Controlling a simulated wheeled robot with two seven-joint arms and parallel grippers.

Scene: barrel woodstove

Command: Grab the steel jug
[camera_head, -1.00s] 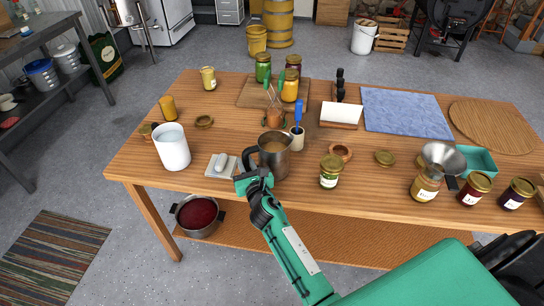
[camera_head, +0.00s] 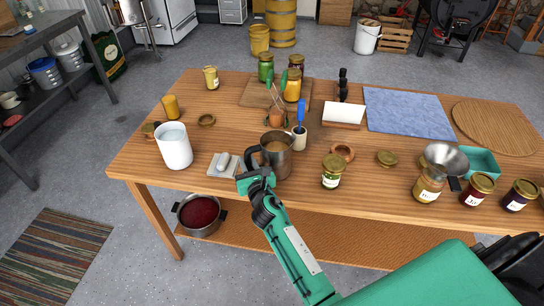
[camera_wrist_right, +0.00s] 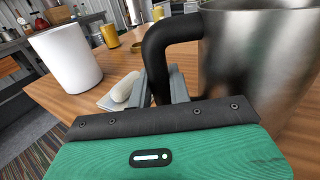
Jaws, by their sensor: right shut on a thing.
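The steel jug (camera_head: 277,158) stands near the front edge of the wooden table, with a tan content visible inside. Its black handle is on the left side. My right gripper (camera_head: 254,178) is at the handle, and its fingers are shut on it. In the right wrist view the jug (camera_wrist_right: 262,65) fills the right side, and the black handle (camera_wrist_right: 165,45) runs down between the fingers of the gripper (camera_wrist_right: 160,90). The jug looks upright. I do not see my left gripper.
A white container (camera_head: 174,148) and a small white block on a tray (camera_head: 222,165) are left of the jug. A funnel on a jar (camera_head: 436,170) is further right.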

